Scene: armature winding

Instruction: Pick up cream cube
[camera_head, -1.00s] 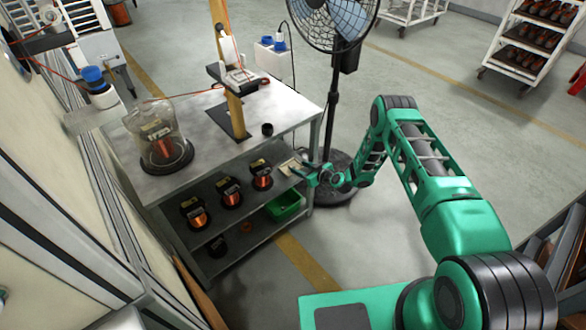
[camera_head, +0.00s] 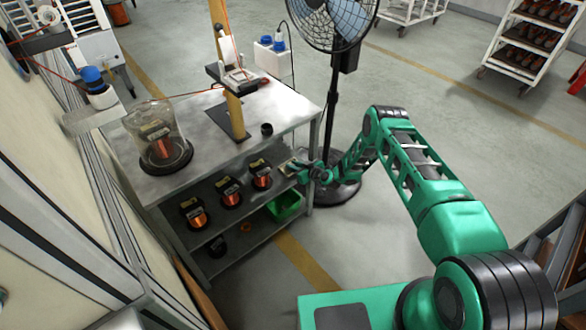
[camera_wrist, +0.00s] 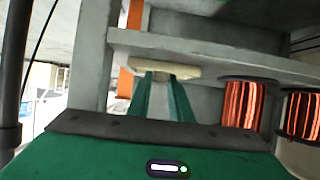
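The cream piece (camera_wrist: 165,67) shows in the wrist view as a pale, flat-looking block at the shelf edge, straight ahead of my gripper (camera_wrist: 161,79). In the head view a small cream patch (camera_head: 288,167) lies at the right end of the bench's middle shelf. My gripper's two green fingers stand apart with a gap between them, their tips at the near face of the cream piece. I cannot tell whether they touch it. In the head view my gripper (camera_head: 310,171) is at the shelf's right end, beside the bench leg.
The shelf (camera_wrist: 225,63) holds several copper-wound spools, the nearest one (camera_wrist: 243,104) right of my fingers in the wrist view. A green bin (camera_head: 286,206) sits below. The fan stand (camera_head: 329,130) rises close behind my gripper. The bench top (camera_head: 283,107) is above.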

